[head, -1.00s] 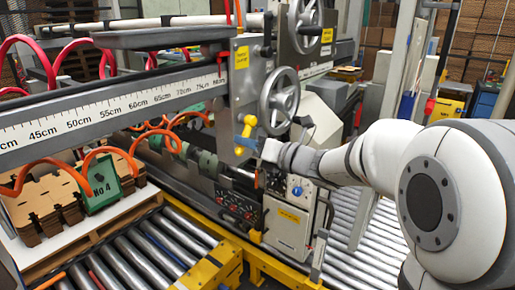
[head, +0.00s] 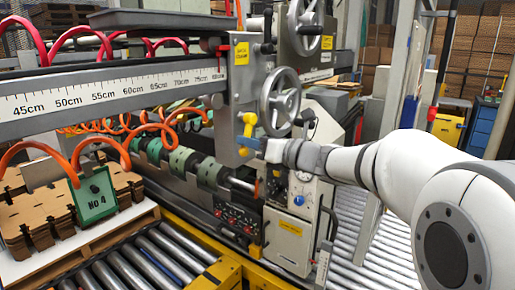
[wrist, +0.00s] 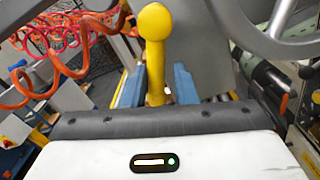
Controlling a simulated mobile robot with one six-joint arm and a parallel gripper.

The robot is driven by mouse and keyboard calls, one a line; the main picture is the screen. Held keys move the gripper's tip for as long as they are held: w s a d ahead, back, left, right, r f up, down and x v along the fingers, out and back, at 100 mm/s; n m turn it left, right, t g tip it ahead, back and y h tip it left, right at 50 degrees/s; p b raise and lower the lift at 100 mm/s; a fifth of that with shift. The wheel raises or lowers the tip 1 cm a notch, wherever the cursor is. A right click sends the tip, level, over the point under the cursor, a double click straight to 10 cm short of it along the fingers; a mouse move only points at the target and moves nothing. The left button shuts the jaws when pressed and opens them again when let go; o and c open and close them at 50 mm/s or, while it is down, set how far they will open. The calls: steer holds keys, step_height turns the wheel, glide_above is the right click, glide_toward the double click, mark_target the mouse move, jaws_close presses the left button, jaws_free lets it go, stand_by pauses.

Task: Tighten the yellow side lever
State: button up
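The yellow side lever (head: 249,122) sits on the grey machine block below and left of the handwheel. In the wrist view the lever (wrist: 155,58) stands upright, its round knob at the top and its stem running down. My gripper (head: 249,143) is at the lower part of the lever. In the wrist view its two blue fingers (wrist: 160,84) stand on either side of the stem, apart from each other, with a narrow gap at the right. The lower end of the lever is partly hidden behind my gripper body.
A large handwheel (head: 280,102) is close to the right of the lever. A ruler beam (head: 100,92) runs to the left. Orange coiled hoses (wrist: 65,50) hang at the left. A control box (head: 287,238) and roller conveyor (head: 155,262) lie below.

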steer(key=shift+w+d+f+n+b, duration=0.2)
steer(key=shift+n+b, duration=0.4)
steer(key=shift+b, duration=0.55)
steer(key=shift+w+d+f+n+b, duration=0.1)
steer(key=shift+w+n+b, duration=0.1)
steer(key=shift+n+b, duration=0.7)
steer(key=n+b, duration=0.1)
steer(key=b, duration=0.3)
steer(key=shift+w+d, duration=0.25)
steer(key=shift+w, duration=0.15)
steer(key=b+v, duration=0.3)
steer(key=v, duration=0.6)
steer(key=shift+r, duration=0.15)
